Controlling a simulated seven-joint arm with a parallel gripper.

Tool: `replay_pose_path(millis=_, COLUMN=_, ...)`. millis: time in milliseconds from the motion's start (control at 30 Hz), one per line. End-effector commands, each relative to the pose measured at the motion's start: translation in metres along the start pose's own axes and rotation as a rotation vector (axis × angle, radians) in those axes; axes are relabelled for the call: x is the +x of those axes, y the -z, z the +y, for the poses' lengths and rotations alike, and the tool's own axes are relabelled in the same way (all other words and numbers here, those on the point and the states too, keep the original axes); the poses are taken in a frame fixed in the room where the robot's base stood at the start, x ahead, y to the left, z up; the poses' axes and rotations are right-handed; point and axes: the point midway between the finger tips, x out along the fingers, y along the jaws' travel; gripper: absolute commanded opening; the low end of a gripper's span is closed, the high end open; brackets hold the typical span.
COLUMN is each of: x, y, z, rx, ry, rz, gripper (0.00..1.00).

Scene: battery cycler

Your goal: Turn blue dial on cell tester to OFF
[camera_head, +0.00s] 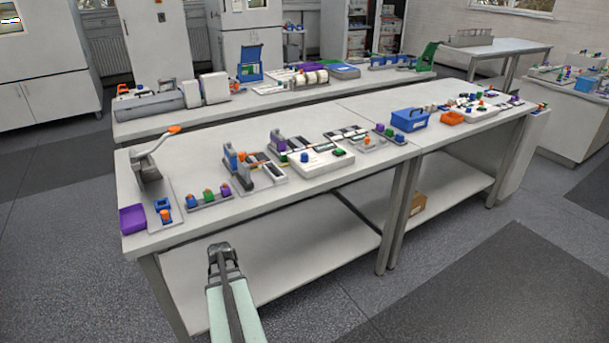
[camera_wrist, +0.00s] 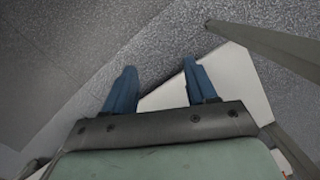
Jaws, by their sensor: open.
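A low white box (camera_head: 321,160) stands on the near bench, right of its left half's middle, and looks like the cell tester. A blue dial (camera_head: 304,157) sits on its top left, with a green part on its right side. The dial's pointer setting is too small to read. My gripper (camera_head: 222,250) is in front of the near bench, below the top's front edge and well apart from the dial. In the wrist view my gripper (camera_wrist: 160,84) is open and empty, its two blue fingers spread above the floor. The dial is not in the wrist view.
The near bench top (camera_head: 262,206) holds a lever press (camera_head: 150,168), a purple tray (camera_head: 132,219), a rack of coloured knobs (camera_head: 208,196) and a blue bin (camera_head: 410,119). Upright coloured holders (camera_head: 240,168) stand left of the white box. The bench's front edge lies between my gripper and these things.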

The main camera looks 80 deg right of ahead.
Motion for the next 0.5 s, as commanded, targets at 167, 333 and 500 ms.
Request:
replay_pose_path(millis=167, x=-0.04, y=0.049, z=0.051, rx=0.142, ry=0.029, rz=0.055, gripper=0.57)
replay_pose_path(millis=333, x=-0.073, y=0.094, z=0.108, rx=0.255, ry=0.031, rz=0.106, gripper=0.57)
replay_pose_path(millis=500, x=-0.103, y=0.138, z=0.178, rx=0.356, ry=0.011, rz=0.157, gripper=0.57)
